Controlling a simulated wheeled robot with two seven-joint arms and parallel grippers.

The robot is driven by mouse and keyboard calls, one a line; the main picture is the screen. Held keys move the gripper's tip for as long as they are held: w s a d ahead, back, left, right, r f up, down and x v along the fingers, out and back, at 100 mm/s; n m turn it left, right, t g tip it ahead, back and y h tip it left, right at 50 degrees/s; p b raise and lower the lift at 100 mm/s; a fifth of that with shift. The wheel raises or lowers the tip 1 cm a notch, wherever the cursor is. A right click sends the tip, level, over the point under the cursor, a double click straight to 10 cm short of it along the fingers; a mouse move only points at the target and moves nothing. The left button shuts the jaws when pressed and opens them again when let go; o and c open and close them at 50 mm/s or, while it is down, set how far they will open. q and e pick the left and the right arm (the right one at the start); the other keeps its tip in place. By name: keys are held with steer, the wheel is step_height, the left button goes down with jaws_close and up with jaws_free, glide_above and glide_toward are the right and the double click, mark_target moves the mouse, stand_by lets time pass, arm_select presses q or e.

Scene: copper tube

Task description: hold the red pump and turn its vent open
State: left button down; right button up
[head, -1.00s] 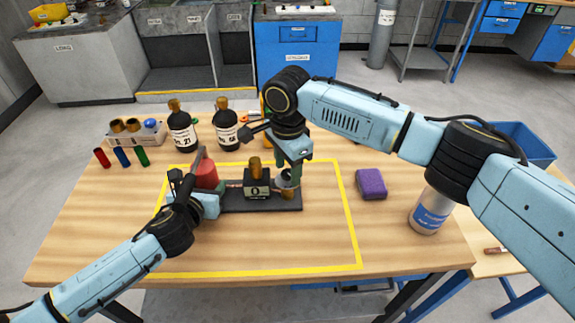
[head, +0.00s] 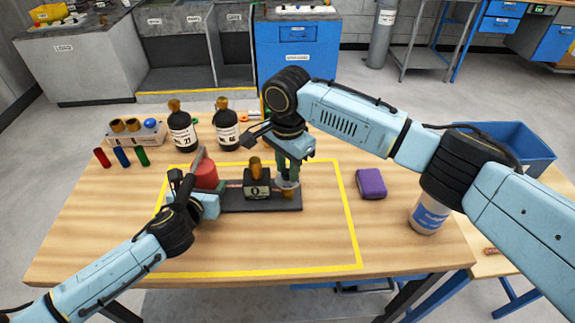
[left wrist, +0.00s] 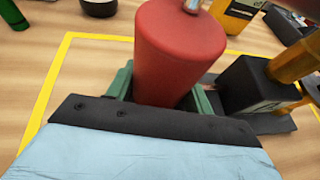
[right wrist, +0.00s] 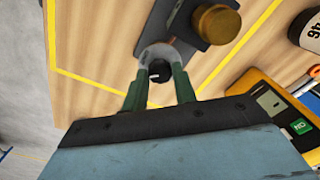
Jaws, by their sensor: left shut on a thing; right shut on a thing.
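The red pump (head: 206,174) stands at the left end of a dark base plate (head: 232,200). It fills the upper middle of the left wrist view (left wrist: 180,50). My left gripper (head: 200,190) is shut around its body, green fingers on both sides. At the plate's right end is the vent, a pale round fitting (head: 287,184) with a black knob and white mark (right wrist: 160,70) in the right wrist view. My right gripper (right wrist: 160,88) comes from above, its green fingers shut on the vent from both sides. The fingers partly hide it in the head view.
A black block with a brass top (head: 257,182) stands on the plate between both grippers. Two dark bottles (head: 182,131) and a yellow device (right wrist: 270,115) stand behind. A purple sponge (head: 371,183) lies right; the front table is clear.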

mark_target(287, 173)
steer(key=shift+n, duration=1.8)
steer(key=o, duration=1)
steer(key=shift+c, duration=0.2)
step_height(287, 173, up, 12)
